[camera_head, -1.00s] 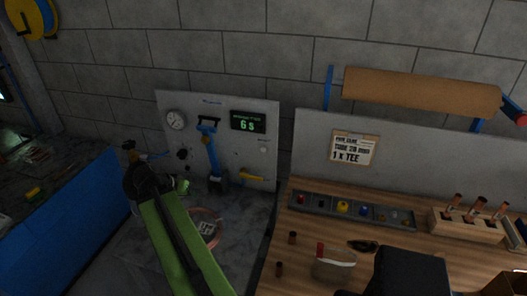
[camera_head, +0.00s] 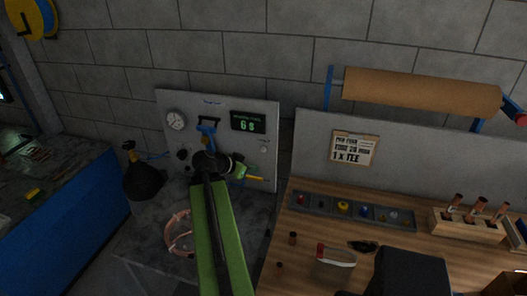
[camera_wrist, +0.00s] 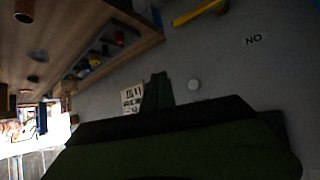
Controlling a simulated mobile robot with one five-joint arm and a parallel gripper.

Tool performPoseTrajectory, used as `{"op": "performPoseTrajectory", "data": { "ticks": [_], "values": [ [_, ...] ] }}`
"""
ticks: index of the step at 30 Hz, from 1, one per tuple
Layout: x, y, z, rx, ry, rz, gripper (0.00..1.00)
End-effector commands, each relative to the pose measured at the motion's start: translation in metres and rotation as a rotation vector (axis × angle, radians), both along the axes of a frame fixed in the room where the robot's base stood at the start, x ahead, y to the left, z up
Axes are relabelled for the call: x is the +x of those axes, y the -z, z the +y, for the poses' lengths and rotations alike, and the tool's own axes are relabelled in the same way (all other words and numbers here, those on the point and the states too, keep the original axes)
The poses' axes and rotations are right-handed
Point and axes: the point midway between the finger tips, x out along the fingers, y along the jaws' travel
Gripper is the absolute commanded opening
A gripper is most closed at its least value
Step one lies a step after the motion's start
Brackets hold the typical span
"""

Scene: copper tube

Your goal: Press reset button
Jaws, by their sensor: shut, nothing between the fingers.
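A small pale round button (camera_head: 264,149) sits on the grey wall panel (camera_head: 228,108), below the green-lit display (camera_head: 248,122) that reads "6 s". A pale round button also shows in the wrist view (camera_wrist: 194,85), near the middle. I take it to be the reset button, but its label is too small to read. My gripper (camera_head: 241,171) is in front of the panel, below and left of the button and apart from it. It is shut and empty. In the wrist view its dark green finger (camera_wrist: 157,92) points up, left of the button.
A yellow lever (camera_head: 255,179) is close to my gripper, and a blue-handled device (camera_head: 208,128) is behind my arm. The wooden bench (camera_head: 330,232) with a parts tray (camera_head: 350,208) is at right.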

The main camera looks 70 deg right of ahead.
Motion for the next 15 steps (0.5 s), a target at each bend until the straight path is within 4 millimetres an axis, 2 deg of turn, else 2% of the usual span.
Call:
{"op": "performPoseTrajectory", "data": {
  "ticks": [8,15],
  "values": [
    [0.001,0.0,-0.015,0.002,0.0,0.001,0.0],
    [0.004,0.0,-0.049,0.0,0.001,0.001,0.0]
  ]
}}
